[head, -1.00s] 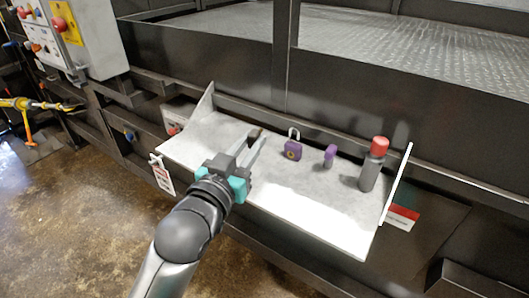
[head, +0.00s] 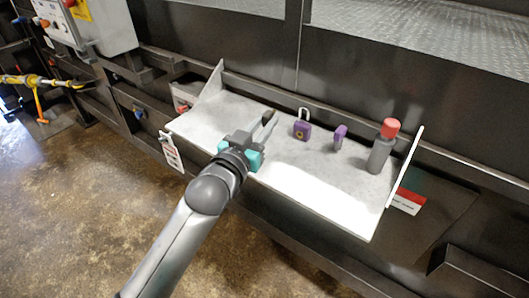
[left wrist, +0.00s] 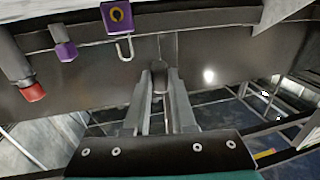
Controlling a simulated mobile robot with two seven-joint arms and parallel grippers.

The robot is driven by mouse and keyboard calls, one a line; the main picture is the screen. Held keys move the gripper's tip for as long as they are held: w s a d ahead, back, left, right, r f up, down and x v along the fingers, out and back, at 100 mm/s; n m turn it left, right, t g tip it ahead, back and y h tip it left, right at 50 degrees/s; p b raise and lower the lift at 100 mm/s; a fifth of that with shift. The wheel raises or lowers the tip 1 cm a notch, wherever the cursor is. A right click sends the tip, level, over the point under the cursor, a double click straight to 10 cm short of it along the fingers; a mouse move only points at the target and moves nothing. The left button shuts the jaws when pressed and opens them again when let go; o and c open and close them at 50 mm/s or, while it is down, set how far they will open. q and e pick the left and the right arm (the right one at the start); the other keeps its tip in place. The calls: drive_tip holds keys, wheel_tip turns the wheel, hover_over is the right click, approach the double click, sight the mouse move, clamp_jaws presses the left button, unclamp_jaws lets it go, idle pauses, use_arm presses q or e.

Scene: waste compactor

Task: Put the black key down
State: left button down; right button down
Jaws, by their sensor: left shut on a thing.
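My left gripper (head: 267,118) reaches over the left part of the pale shelf (head: 290,185). Its fingers are shut on the black key (left wrist: 160,76), a small dark piece between the fingertips in the left wrist view. In the head view the key (head: 267,115) is a small dark spot, mostly hidden by the fingers. I cannot tell whether it touches the shelf. My right gripper is not in view.
A purple padlock (head: 302,131) with a raised shackle, a small purple object (head: 340,137) and a grey bottle with a red cap (head: 382,146) stand on the shelf to the right. A side panel (head: 404,167) bounds its right end. The shelf's front is bare.

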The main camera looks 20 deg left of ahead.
use_arm(q)
drive_tip(key=shift+f+b, duration=0.75)
drive_tip(key=shift+f, duration=2.85)
drive_tip(key=shift+f, duration=0.1)
drive_tip(key=c, duration=0.7)
unclamp_jaws()
drive_tip(key=shift+c, duration=0.2)
drive_tip(key=shift+s, duration=0.4)
drive_tip(key=s+a, duration=0.2)
drive_tip(key=s, duration=0.9)
drive_tip(key=shift+p, duration=0.3)
